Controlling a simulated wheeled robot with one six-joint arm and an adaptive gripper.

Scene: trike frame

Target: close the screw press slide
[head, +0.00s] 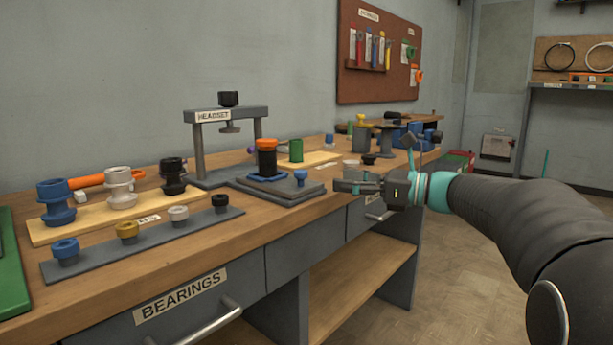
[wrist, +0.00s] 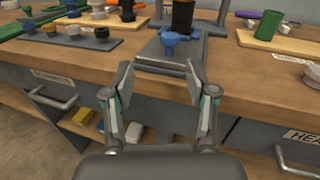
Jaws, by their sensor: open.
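The grey screw press (head: 232,117), labelled HEADSET, stands at the back of the wooden bench with a black knob on top. Its flat grey slide (head: 285,194) sticks out from under the frame toward the bench's front edge. A blue knob (head: 300,177) stands at the slide's front, and a black and orange cylinder (head: 267,160) sits on a blue base on the slide. The wrist view shows the slide (wrist: 152,52) and the blue knob (wrist: 170,40) ahead of the jaws. My gripper (head: 345,186) is open and empty, near the bench's front edge, apart from the knob.
Left of the press are a wooden board (head: 100,222) with several headset cups and a grey strip (head: 150,240) with small parts. A green cylinder (head: 296,150) stands on a board behind the slide. Drawers with handles (head: 215,322) line the bench front. Open floor lies at right.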

